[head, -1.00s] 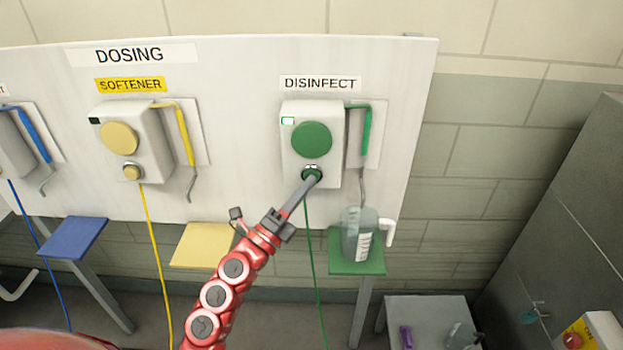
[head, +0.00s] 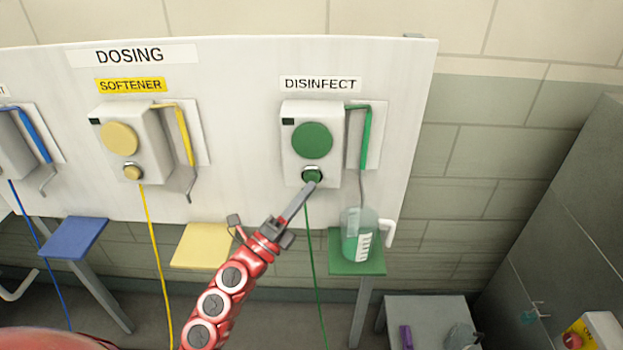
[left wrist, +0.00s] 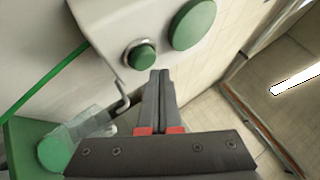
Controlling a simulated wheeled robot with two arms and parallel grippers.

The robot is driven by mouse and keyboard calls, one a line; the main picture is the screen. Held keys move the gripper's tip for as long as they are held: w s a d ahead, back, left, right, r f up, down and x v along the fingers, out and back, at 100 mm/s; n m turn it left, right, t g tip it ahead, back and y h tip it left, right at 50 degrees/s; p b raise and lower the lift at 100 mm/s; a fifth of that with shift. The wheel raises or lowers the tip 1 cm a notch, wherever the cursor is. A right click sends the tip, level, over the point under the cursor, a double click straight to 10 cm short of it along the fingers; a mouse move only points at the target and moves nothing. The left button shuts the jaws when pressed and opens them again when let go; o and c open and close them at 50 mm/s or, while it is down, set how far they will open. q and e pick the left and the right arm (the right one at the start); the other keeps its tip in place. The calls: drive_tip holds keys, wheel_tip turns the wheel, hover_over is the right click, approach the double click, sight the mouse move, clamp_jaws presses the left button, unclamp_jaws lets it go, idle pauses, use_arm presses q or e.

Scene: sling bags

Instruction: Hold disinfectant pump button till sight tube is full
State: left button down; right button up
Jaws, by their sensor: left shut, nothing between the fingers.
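The disinfect pump (head: 298,150) is a white box on the panel, with a large green disc and a green push button (head: 312,175) below it. My left gripper (head: 310,188) is shut and empty, its tips just below and in front of the button. In the left wrist view the button (left wrist: 142,56) stands out, with a small gap to the fingertips (left wrist: 160,74). A green tube (head: 365,135) runs down the pump's right side to a grey spout. Below it a clear jug (head: 357,240) holds green liquid. The pump's small indicator window (head: 289,122) is dark. My right gripper is out of view.
The jug stands on a green shelf (head: 345,267). The softener pump (head: 128,140) is to the left, above an empty yellow shelf (head: 205,245). A blue shelf (head: 75,238) is farther left. A grey table (head: 430,310) stands at lower right.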

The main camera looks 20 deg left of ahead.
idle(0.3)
use_arm(q)
drive_tip(key=s, duration=0.2)
drive_tip(key=s+d, duration=0.1)
drive_tip(key=s, duration=0.1)
drive_tip(key=shift+s+d, duration=0.2)
drive_tip(key=shift+s, duration=0.2)
